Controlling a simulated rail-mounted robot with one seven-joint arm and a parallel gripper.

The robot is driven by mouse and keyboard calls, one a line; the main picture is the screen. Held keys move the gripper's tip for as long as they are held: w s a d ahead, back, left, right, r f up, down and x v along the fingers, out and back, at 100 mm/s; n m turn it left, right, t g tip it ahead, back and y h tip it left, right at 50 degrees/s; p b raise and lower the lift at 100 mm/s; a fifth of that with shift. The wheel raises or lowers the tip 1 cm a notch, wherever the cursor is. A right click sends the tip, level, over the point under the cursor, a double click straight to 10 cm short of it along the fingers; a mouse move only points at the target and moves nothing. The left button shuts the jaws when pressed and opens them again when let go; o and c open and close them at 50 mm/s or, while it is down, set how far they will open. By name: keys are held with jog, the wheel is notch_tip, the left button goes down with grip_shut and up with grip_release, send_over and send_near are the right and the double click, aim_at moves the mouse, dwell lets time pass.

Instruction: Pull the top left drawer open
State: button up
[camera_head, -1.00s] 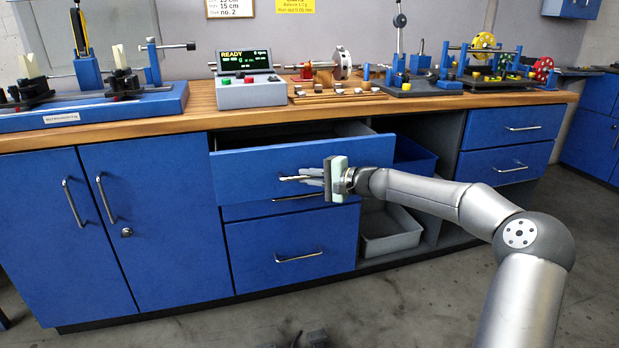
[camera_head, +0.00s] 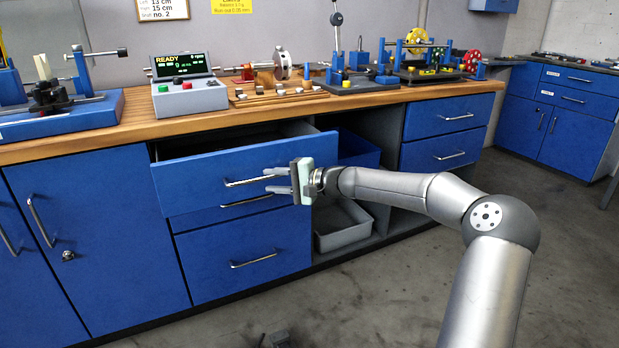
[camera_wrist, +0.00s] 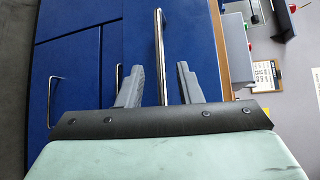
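The top left drawer (camera_head: 190,178) has a blue front and stands pulled out from under the wooden worktop, its dark inside showing behind the front. Its metal bar handle (camera_head: 240,182) runs across the front. My gripper (camera_head: 268,180) is in front of the handle's right part. In the wrist view, the handle (camera_wrist: 158,35) passes lengthwise between the two grey fingers of my gripper (camera_wrist: 160,67), with a gap on each side. The fingers are open and hold nothing. I cannot tell how deep the handle lies between them.
A closed drawer (camera_head: 240,250) is below. A grey bin (camera_head: 342,235) and a blue bin (camera_head: 358,148) sit in the open bay to the right. The worktop (camera_head: 130,128) bears a display box (camera_head: 185,92) and rotor stands. The floor in front is mostly clear.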

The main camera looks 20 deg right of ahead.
jog(key=p+v, duration=0.2)
jog(key=v, duration=0.9)
jog(key=shift+s+d, duration=0.2)
jog(key=shift+s, duration=0.1)
jog(key=shift+r, duration=0.1)
jog(key=s+a+r+n+g+h+p, duration=0.2)
jog(key=s+a+n+g+h+p, duration=0.15)
jog(key=s+a+p, duration=0.45)
jog(key=s+a+r+n+g+h+p, duration=0.2)
jog(key=s+a+g+p, duration=0.3)
jog(key=a+p, duration=0.3)
jog(key=s+d+r+n+h+p, duration=0.1)
jog(key=s+r+n+h+p, duration=0.1)
jog(key=s+r+p, duration=0.6)
jog(key=s+d+r+n+g+h+p, duration=0.1)
jog(key=s+r+h+p, duration=0.4)
jog(key=s, duration=1)
notch_tip(320, 180, up, 4)
jog(key=n+p, duration=0.1)
jog(key=p, duration=0.2)
jog(key=shift+s+f, duration=0.15)
jog(key=shift+s, duration=0.25)
